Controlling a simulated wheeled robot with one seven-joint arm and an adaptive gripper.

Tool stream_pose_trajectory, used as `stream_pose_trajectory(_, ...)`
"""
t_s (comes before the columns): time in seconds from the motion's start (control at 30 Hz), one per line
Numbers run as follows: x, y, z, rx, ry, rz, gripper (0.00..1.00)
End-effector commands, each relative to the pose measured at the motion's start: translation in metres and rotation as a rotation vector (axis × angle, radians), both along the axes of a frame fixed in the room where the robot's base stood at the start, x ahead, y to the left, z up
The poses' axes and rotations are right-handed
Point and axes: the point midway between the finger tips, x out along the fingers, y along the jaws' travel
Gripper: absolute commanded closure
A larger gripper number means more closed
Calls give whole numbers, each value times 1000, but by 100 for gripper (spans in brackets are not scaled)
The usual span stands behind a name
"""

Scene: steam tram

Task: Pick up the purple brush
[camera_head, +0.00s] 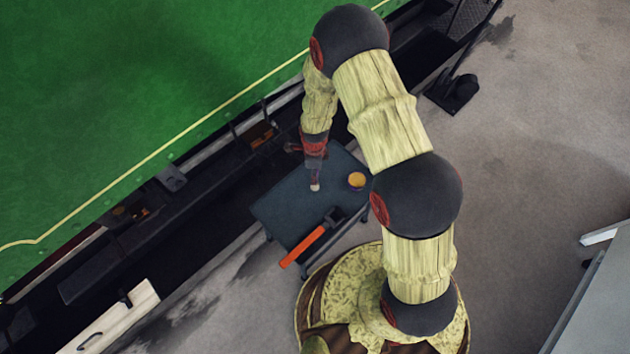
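A small brush-like thing with a pale tip (315,186) shows just below the end of my arm, over the dark blue-grey cart top. It looks like the brush, but its purple colour is hard to make out at this size. My gripper (314,166) points down over the cart, right at the upper end of this thing. The wrist hides most of the fingers and the upper part of the brush. I cannot tell whether the fingers are closed on it or whether it touches the cart top.
The cart (278,206) also bears a round yellow-orange tin (356,181) to the right and a hammer with an orange handle (303,247) at the near edge. A green tram (130,90) with a dark running board stands along the left. The grey floor (540,130) at right is open.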

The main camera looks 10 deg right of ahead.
Motion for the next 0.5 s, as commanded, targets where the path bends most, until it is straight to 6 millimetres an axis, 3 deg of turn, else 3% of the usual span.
stream_pose_trajectory(0.2,-2,-2,-36,0,2,0,59)
stream_pose_trajectory(0.5,-1,-2,-39,0,1,1,60)
